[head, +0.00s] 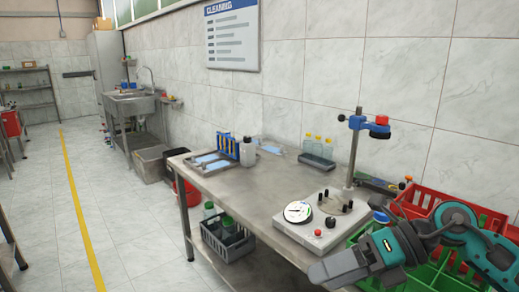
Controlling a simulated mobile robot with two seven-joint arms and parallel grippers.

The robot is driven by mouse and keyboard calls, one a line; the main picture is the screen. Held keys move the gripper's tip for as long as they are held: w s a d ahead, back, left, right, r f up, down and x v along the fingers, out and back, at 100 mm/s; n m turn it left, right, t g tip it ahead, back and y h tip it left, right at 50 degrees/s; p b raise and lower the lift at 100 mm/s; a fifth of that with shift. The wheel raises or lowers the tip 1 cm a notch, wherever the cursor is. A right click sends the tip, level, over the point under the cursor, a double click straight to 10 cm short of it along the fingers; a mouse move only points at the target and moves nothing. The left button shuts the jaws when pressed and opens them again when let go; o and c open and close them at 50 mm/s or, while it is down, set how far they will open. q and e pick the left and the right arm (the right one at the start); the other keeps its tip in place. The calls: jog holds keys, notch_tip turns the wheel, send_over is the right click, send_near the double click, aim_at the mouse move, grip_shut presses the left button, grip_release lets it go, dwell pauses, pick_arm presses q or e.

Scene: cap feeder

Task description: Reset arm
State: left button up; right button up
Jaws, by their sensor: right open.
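My right arm comes in from the lower right, and my right gripper (345,266) points left, in front of the table's near edge. It is open, and no object shows between its fingers. It hangs below and in front of a white device (290,230) with a round dial (298,212), a tall post and a blue clamp with a red knob (381,121). My left gripper is not in view.
Red (430,197) and green (357,238) crates stand by my right arm. A sink (132,104) is farther back.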

jog(key=s+a+r+m+t+y, duration=0.1)
jog(key=a+m+t+y, duration=0.1)
jog(key=a+m+y, duration=0.35)
jog(key=d+f+m+t+h, duration=0.4)
jog(key=f+m, duration=0.5)
jog(key=m, duration=0.5)
jog(key=s+d+f+m+t+h, duration=0.1)
jog(key=d+f+m+t+h, duration=0.4)
jog(key=f+m+t+h, duration=0.4)
jog(key=m, duration=0.5)
jog(key=shift+d+f+m, duration=0.2)
jog(key=shift+f+m, duration=0.1)
jog(key=shift+m, duration=0.05)
jog(key=s+f+m+g, duration=0.1)
jog(key=s+f, duration=0.2)
jog(key=s+d+f+m+g+h, duration=0.1)
jog(key=s+f+m+g, duration=0.1)
jog(key=s+f, duration=0.1)
jog(key=s+f+m+g+h, duration=0.1)
jog(key=s+f+m, duration=0.1)
jog(key=s+f, duration=0.1)
jog(key=shift+s+d+f+g+h, duration=0.15)
jog(key=shift+f+g, duration=0.05)
jog(key=shift+f, duration=0.25)
jog(key=shift+s+d+f+g+h, duration=0.1)
jog(key=shift+s+f+g, duration=0.1)
jog(key=shift+f, duration=0.25)
